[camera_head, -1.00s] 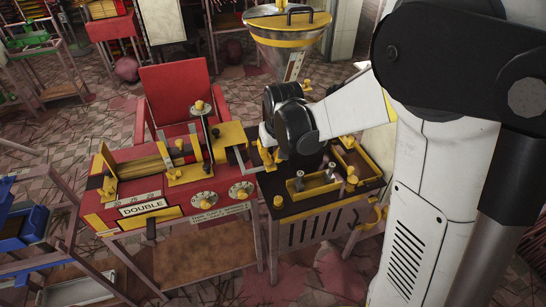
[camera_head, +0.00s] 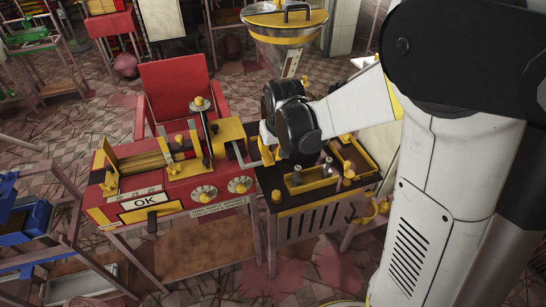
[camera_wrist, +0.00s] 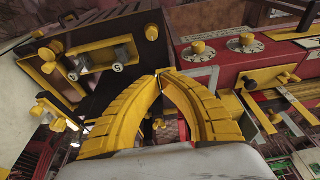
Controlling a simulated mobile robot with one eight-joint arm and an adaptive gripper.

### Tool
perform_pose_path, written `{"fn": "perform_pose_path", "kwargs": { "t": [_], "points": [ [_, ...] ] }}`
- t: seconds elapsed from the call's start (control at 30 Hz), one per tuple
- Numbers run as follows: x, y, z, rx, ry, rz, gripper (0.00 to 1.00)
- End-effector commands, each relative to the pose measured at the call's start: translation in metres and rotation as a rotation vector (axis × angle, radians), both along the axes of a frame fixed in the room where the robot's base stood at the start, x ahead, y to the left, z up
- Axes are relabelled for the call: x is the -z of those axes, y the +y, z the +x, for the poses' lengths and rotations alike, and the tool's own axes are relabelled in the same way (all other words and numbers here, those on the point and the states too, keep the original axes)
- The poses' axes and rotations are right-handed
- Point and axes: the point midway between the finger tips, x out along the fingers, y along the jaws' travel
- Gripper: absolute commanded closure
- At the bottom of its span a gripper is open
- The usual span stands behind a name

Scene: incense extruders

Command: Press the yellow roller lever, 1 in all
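The red extruder machine (camera_head: 160,190) stands left of my gripper (camera_head: 267,154), its sign (camera_head: 145,201) reading OK. A bent pale rod (camera_head: 238,155) at its right end reaches toward my fingertips; whether it belongs to the yellow roller lever I cannot tell. In the wrist view my two yellow fingers (camera_wrist: 160,74) arch together and their tips meet, with nothing visible held. Yellow lever-like parts (camera_wrist: 255,100) are just right of the fingers on the red machine (camera_wrist: 235,60). Contact with any of them is not clear, and the fingers hide what lies behind.
A black-topped cabinet (camera_head: 296,208) with yellow trays and knobs stands under my wrist. A large metal hopper (camera_head: 285,32) is behind. A red chair (camera_head: 177,90) is behind the machine. Blue bins (camera_head: 28,222) on a rack stand at the left.

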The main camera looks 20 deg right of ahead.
Motion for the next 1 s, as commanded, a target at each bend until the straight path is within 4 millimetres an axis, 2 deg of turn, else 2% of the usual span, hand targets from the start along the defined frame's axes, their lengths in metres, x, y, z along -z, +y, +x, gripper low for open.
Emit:
{"fn": "perform_pose_path", "kwargs": {
  "t": [0.03,0.2,0.4,1.0],
  "points": [
    [-0.014,0.000,-0.009,0.000,0.000,0.000,1.00],
    [-0.044,0.000,-0.029,0.000,0.000,0.000,1.00],
    [-0.065,0.000,-0.044,0.000,0.000,0.000,1.00],
    [-0.070,0.000,-0.048,0.000,0.000,0.000,1.00]
  ]
}}
